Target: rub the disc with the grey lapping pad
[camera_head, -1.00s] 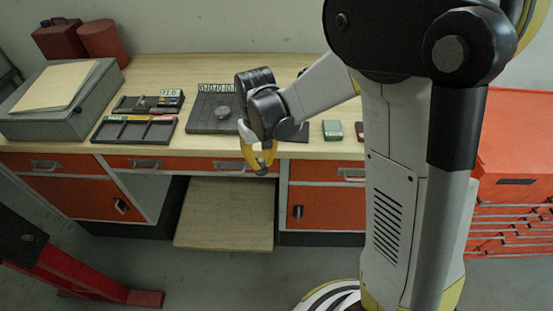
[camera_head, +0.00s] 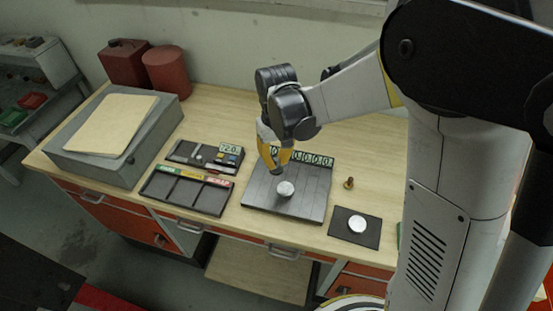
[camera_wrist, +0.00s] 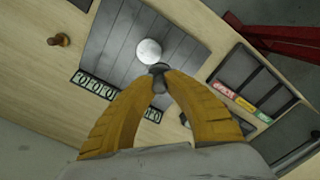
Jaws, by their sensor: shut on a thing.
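My gripper (camera_head: 277,169) points down over the dark grooved plate (camera_head: 262,203), just behind a round silver disc (camera_head: 286,188) on it. In the wrist view, the yellow fingers (camera_wrist: 160,78) are shut on a small dark grey piece (camera_wrist: 159,69), which looks like the lapping pad. It is mostly hidden by the fingertips. The disc (camera_wrist: 149,51) shows right beyond the piece in that view; I cannot tell whether they touch. A second pale disc (camera_head: 357,223) lies on a small black mat (camera_head: 343,232) to the right.
A small brass knob (camera_head: 349,183) stands right of the plate. A green digit display (camera_head: 313,159) runs along the plate's back edge. A dark compartment tray (camera_head: 185,192) with coloured labels and a gauge tray (camera_head: 196,156) lie to the left. A grey box (camera_head: 120,150) stands farther left.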

